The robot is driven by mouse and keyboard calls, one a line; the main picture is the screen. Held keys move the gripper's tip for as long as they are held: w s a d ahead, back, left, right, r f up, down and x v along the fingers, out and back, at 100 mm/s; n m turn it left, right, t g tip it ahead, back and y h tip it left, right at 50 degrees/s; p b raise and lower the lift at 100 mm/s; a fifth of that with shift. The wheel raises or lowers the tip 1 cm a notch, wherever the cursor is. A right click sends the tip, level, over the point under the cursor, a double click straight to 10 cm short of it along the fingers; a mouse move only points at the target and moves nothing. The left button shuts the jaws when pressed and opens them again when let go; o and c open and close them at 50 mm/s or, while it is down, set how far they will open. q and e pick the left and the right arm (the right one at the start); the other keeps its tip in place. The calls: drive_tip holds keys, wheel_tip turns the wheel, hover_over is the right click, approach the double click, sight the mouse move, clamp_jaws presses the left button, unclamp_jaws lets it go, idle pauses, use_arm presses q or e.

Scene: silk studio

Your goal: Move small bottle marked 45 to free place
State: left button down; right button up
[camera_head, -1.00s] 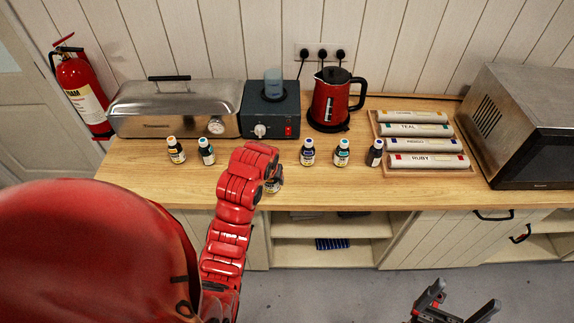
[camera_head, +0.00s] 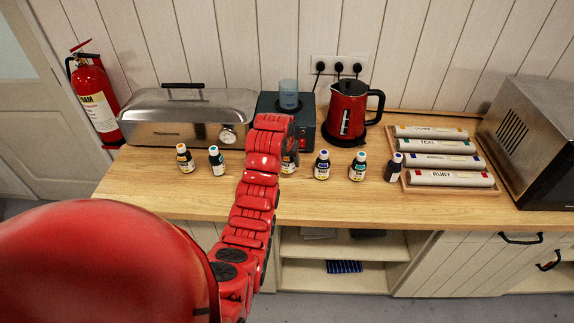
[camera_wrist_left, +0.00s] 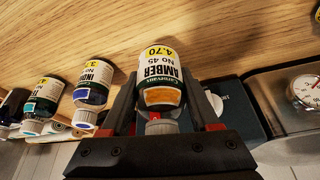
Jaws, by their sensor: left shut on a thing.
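The small amber bottle marked No 45 (camera_wrist_left: 162,75) is between the two fingers of my left gripper (camera_wrist_left: 160,108) in the wrist view. The fingers are shut on it, its label faces the camera and its grey cap points toward the gripper base. In the head view the bottle (camera_head: 289,164) is mostly hidden behind my red left arm, level with the row of other bottles. I cannot tell whether its base touches the wooden counter (camera_head: 330,205). My right gripper is out of view.
Blue-capped (camera_head: 322,166), teal-capped (camera_head: 357,167) and purple-capped (camera_head: 394,168) bottles stand to the right. Behind are a steel box (camera_head: 180,120), a dark heater (camera_head: 308,132) and a red kettle (camera_head: 347,112). The counter's front strip is clear.

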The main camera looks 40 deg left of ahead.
sight(287, 165)
use_arm(q)
drive_tip(key=shift+w+a, duration=0.3)
drive_tip(key=shift+a, duration=0.1)
drive_tip(key=shift+w+a+p, duration=0.15)
drive_tip(key=shift+w+p, duration=0.1)
drive_tip(key=shift+p, duration=0.15)
wheel_tip(287, 165, down, 4)
drive_tip(key=shift+r+p, duration=0.25)
drive_tip(key=shift+p, duration=0.9)
drive_tip(key=shift+f, duration=0.1)
drive_tip(key=shift+f+b, duration=0.25)
drive_tip(key=shift+b, duration=0.1)
drive_tip(key=shift+c, duration=0.6)
unclamp_jaws()
drive_tip(key=shift+r, duration=0.15)
